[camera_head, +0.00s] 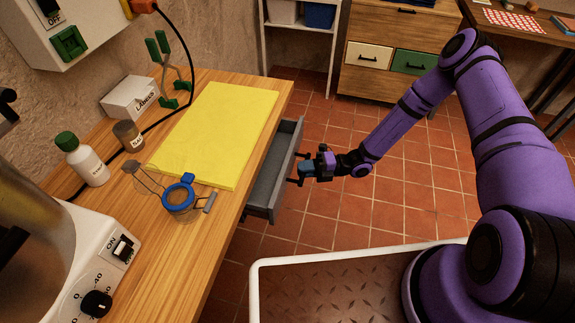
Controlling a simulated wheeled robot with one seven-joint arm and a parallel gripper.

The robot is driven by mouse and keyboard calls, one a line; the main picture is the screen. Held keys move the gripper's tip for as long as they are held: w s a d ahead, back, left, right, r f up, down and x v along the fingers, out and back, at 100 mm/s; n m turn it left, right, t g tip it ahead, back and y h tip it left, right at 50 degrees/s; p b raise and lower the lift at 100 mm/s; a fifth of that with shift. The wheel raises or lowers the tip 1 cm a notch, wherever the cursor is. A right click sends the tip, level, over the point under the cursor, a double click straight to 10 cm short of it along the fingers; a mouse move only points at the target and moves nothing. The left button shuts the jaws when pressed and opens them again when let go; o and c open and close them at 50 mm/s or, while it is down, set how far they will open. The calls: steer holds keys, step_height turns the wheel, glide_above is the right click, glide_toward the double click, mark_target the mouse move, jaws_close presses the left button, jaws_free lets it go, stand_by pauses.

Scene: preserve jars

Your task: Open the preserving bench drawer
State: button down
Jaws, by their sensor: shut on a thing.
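The preserving bench (205,252) is a wooden worktop running along the left wall. Its grey drawer (270,178) stands partly pulled out from under the right edge, and part of its grey inside shows. My gripper (300,172) is at the drawer's front, on the aisle side, and is shut on what appears to be the drawer handle. The handle itself is mostly hidden by the fingers. My purple arm reaches in from the right.
A cabinet (385,82) stands at the back. The tiled floor (400,200) beside the drawer is clear.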

steer(key=s+d, duration=0.5)
steer(key=d, duration=0.9)
steer(key=shift+s+d, duration=0.2)
steer(key=shift+d, duration=0.2)
steer(key=c, duration=1.1)
jaws_free()
steer(key=d, duration=1)
steer(key=shift+w+d, duration=0.3)
steer(key=shift+d, duration=0.1)
